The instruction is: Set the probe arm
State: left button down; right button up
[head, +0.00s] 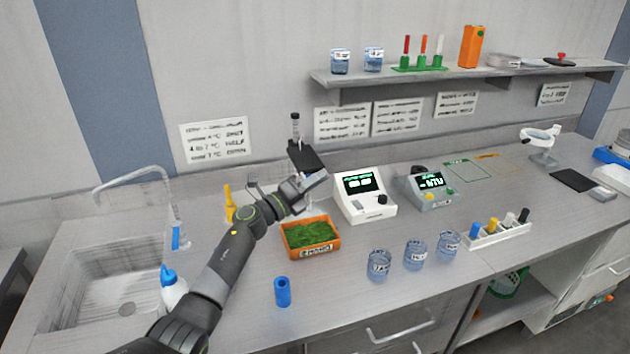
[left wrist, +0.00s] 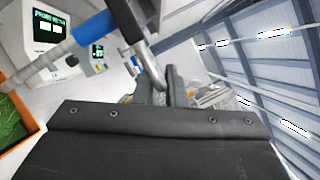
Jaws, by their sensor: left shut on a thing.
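My left gripper (head: 306,158) is raised above the bench behind the orange tray, at the stand beside the probe meter (head: 366,193). The upright post top (head: 295,118) shows just above the gripper. In the left wrist view the gripper (left wrist: 153,72) is shut on a grey bar, which looks like the probe arm (left wrist: 148,62). A rod with a blue sleeve (left wrist: 92,31) crosses at the upper left of that view, tilted. In the head view my gripper and wrist hide most of the stand and the held part. My right gripper is not in view.
The orange tray of greens (head: 310,238) sits right below my left wrist. A grey NTU meter (head: 425,186), jars (head: 415,255) and a rack of vials (head: 498,230) stand to the right. A blue cylinder (head: 282,292) stands in front; the sink (head: 105,285) is left.

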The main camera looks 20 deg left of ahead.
pick_arm(q)
jog(key=c, duration=1.5)
grip_release()
jog(key=shift+r, duration=0.55)
jog(key=shift+f, duration=0.1)
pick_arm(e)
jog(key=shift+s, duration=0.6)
pick_arm(q)
jog(key=shift+w+f, duration=0.1)
jog(key=shift+f, duration=0.05)
